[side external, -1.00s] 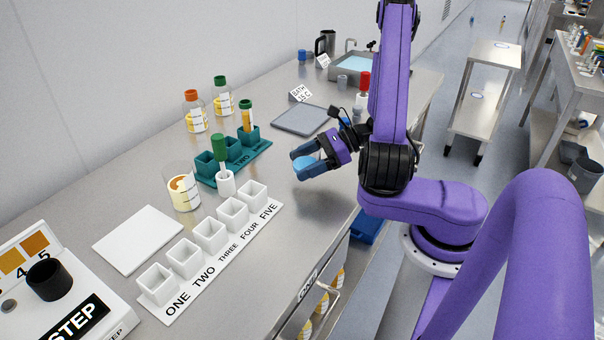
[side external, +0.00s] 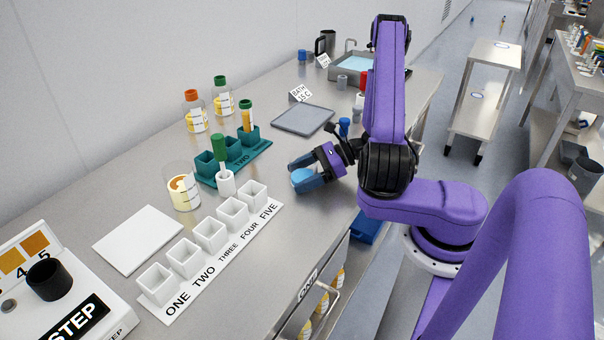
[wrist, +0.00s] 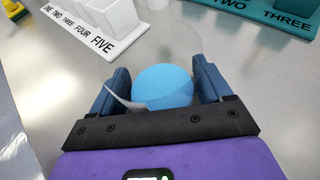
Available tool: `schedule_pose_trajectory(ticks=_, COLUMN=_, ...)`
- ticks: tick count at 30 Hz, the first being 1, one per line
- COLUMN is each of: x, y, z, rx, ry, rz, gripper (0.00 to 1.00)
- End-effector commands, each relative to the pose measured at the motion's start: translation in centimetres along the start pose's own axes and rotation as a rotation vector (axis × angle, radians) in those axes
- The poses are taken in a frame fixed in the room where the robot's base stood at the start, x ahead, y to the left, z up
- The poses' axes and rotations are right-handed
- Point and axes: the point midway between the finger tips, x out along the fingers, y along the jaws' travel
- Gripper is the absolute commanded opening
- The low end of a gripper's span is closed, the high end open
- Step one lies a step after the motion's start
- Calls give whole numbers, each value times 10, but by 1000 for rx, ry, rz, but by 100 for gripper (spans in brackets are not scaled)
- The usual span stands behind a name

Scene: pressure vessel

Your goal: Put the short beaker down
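The short beaker (side external: 304,179) is clear glass with blue contents. It is between the fingers of my gripper (side external: 301,174), low over the steel bench near its front edge. In the wrist view, the round blue surface of the beaker (wrist: 163,87) lies between the two dark blue fingers of my gripper (wrist: 162,76), with a faint clear rim around it. My gripper is closed around the glass. The beaker looks about upright. Its base is hidden, so I cannot tell whether it touches the bench.
The white rack ONE to FIVE (side external: 215,252) stands left of my gripper, and a teal rack (side external: 233,163) is behind it. Bare bench surrounds the beaker.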

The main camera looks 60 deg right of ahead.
Motion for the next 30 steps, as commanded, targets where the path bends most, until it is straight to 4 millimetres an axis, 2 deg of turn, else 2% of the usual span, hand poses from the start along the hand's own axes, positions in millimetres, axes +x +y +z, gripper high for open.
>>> schedule_pose_trajectory(ticks=1, x=0, y=0, z=0, rx=0, ry=0, rz=0, gripper=96)
schedule_pose_trajectory(ticks=2, x=0, y=0, z=0, rx=-1, ry=1, rz=0, gripper=100)
schedule_pose_trajectory(ticks=12, x=-4, y=-1, z=4, rx=-1, ry=1, rz=-2, gripper=100)
schedule_pose_trajectory(ticks=17, x=-29, y=-2, z=3, rx=-1, ry=1, rz=-6, gripper=100)
schedule_pose_trajectory(ticks=27, x=-94, y=-1, z=3, rx=-1, ry=2, rz=-5, gripper=100)
schedule_pose_trajectory(ticks=30, x=-107, y=-1, z=3, rx=-2, ry=0, rz=-4, gripper=100)
